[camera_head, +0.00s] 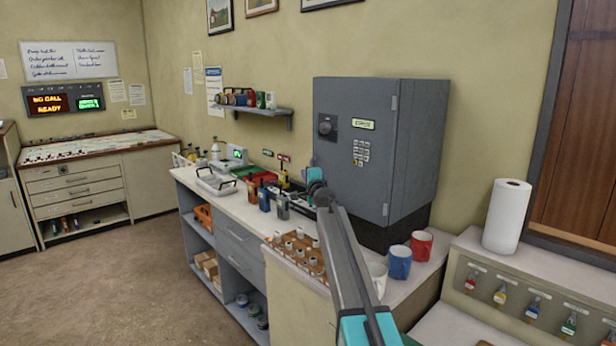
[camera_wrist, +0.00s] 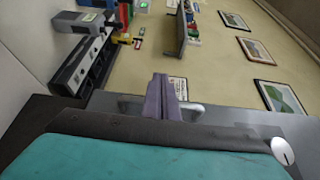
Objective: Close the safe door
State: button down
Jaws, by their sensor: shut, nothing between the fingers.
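The grey safe (camera_head: 425,150) stands on the counter against the wall in the head view. My arm crosses in front of the safe's lower left.
A red mug (camera_head: 421,245) and a blue mug (camera_head: 399,263) stand on the counter right of my arm. A wooden tray (camera_head: 283,250) of small pieces lies left of it. A shelf (camera_head: 262,110) hangs on the wall. The floor at left is clear.

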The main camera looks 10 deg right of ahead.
jog(key=shift+w+d+r, duration=0.15)
jog(key=shift+w+d, duration=0.05)
jog(key=shift+d, duration=0.3)
jog(key=shift+w+d+r, duration=0.1)
jog(key=shift+w+d, duration=0.05)
jog(key=shift+d, duration=0.3)
jog(key=s+a+p, duration=0.3)
jog(key=a+p, duration=0.1)
jog(key=a, duration=0.3)
jog(key=s+a+p, duration=0.3)
jog(key=a+p, duration=0.1)
jog(key=a, duration=0.3)
jog(key=shift+s+f+p, duration=0.15)
jog(key=shift+s+p, duration=0.15)
jog(key=shift+p, duration=0.05)
jog(key=shift+a, duration=0.15)
dwell(0.4)
